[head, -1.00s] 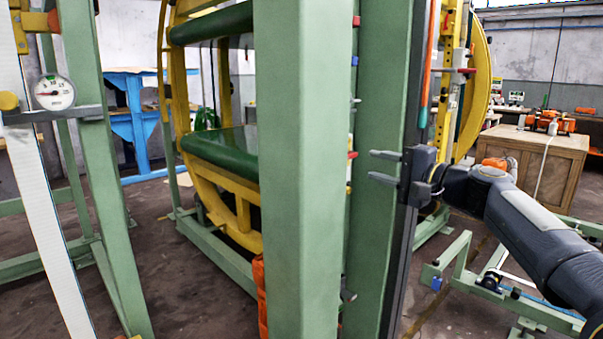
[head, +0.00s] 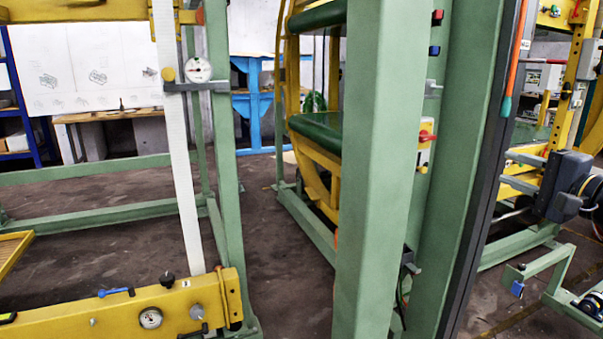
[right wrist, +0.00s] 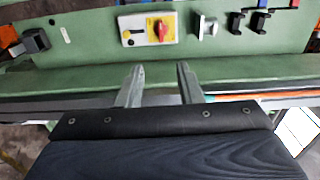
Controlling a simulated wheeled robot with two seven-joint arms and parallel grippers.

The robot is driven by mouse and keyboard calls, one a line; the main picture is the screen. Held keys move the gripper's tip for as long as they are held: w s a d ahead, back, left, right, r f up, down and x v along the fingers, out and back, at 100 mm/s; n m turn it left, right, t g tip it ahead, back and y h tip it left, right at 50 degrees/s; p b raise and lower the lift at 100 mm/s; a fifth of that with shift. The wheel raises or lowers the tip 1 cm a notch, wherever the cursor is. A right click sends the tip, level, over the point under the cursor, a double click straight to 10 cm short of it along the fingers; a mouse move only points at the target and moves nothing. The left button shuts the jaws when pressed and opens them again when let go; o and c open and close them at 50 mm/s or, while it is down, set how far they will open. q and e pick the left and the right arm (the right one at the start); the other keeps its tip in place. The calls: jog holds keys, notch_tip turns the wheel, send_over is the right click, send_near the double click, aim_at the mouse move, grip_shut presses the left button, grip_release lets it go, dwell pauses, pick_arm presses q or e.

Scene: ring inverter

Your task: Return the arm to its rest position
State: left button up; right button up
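My right gripper (head: 522,172) is at the right side of the head view, its two grey fingers pointing left and spread apart. It stands to the right of the green posts. The right wrist view shows the same gripper (right wrist: 160,78) open, with nothing between its fingers. The fingers point at a green beam (right wrist: 230,68); whether they touch it, I cannot tell. Most of the right arm is outside the head view. My left gripper and left arm are not in view.
A thick green post (head: 375,170) stands close in front, with a red switch (head: 427,136) behind it. The switch also shows in the wrist view (right wrist: 160,29). A yellow beam with gauges (head: 120,311) is at the lower left. Open floor (head: 100,250) lies at left.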

jog(key=s+a+f+n+g, duration=0.6)
jog(key=s+a+f, duration=0.7)
jog(key=f, duration=0.1)
jog(key=s+a+f+n+g+h, duration=0.2)
jog(key=s+a+f+n, duration=0.1)
jog(key=s+f, duration=0.6)
jog(key=s+a+f+n+g+h, duration=0.1)
jog(key=s+a+f+n+g, duration=0.2)
jog(key=s+f, duration=0.65)
pick_arm(q)
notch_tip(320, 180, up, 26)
jog(key=p, duration=2.6)
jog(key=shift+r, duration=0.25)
pick_arm(e)
notch_tip(320, 180, up, 27)
jog(key=w, duration=0.1)
jog(key=shift+d, duration=0.3)
